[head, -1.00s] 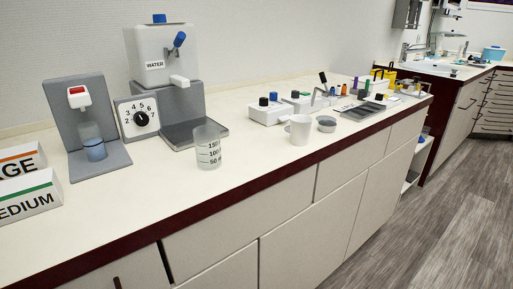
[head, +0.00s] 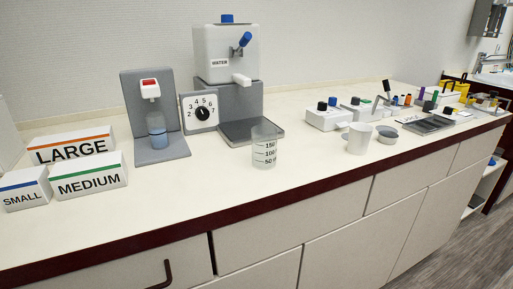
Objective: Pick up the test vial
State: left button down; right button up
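Neither of my grippers is in view. I cannot tell for certain which thing is the test vial. Several small vial-like pieces with coloured tops (head: 407,100) stand far along the counter at the right, too small to make out well.
Boxes marked LARGE (head: 72,147), MEDIUM (head: 88,183) and SMALL (head: 25,196) stand at the left. A water tank (head: 225,60), dial (head: 203,112), beaker (head: 264,150), white mug (head: 357,138) and small grey bowl (head: 388,136) line the counter. The front counter strip (head: 200,205) is clear.

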aim_at(156, 121)
jog(key=i+l+u, duration=0.1)
jog(key=u, duration=0.3)
jog(key=l+u, duration=0.2)
jog(key=u, duration=0.15)
jog(key=i, duration=0.05)
